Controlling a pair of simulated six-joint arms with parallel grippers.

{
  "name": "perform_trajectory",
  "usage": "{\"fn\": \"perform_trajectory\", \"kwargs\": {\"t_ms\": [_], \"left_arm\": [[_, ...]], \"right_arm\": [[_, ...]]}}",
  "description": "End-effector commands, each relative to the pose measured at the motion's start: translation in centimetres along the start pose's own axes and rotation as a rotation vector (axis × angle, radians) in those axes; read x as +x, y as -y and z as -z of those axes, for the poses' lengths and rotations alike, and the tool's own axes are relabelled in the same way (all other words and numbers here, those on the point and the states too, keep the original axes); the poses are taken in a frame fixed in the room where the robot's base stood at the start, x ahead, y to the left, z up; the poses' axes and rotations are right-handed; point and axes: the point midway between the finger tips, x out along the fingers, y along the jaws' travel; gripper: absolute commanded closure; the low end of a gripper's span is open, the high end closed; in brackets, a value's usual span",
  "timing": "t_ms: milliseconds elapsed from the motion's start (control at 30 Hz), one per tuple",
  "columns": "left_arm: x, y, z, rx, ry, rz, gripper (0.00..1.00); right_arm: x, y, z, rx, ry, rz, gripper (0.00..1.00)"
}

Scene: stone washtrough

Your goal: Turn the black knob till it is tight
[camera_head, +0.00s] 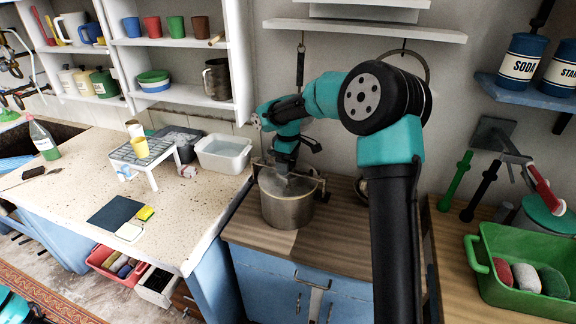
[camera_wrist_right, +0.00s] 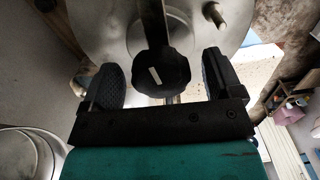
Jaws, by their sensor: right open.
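The black knob (camera_wrist_right: 162,73) shows in the right wrist view, with a pale mark on its face. It sits on a dark bar that crosses the lid of a metal pot (camera_head: 287,204), which stands on the wooden counter in the head view. My right gripper (camera_wrist_right: 165,82) is open, with one dark finger pad on each side of the knob. Gaps show between the pads and the knob. In the head view my right gripper (camera_head: 285,162) points down over the pot and hides the knob. Only a teal part of my left arm shows at the lower left; its gripper is out of frame.
A white tub (camera_head: 222,153) and a small white stand (camera_head: 146,160) are on the stone counter left of the pot. Shelves (camera_head: 365,30) hang above. The wood in front of the pot is clear.

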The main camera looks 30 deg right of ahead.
Motion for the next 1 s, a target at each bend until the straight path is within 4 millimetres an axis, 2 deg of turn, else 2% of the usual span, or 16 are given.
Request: {"fn": "perform_trajectory", "kwargs": {"t_ms": [433,867,1000], "left_arm": [[0.00,0.00,0.00,0.000,0.000,0.000,0.63],[0.00,0.00,0.00,0.000,0.000,0.000,0.63],[0.00,0.00,0.00,0.000,0.000,0.000,0.63]], "right_arm": [[0.00,0.00,0.00,-0.389,0.000,0.000,0.15],[0.00,0.00,0.00,-0.412,0.000,0.000,0.15],[0.00,0.00,0.00,-0.411,0.000,0.000,0.28]]}}
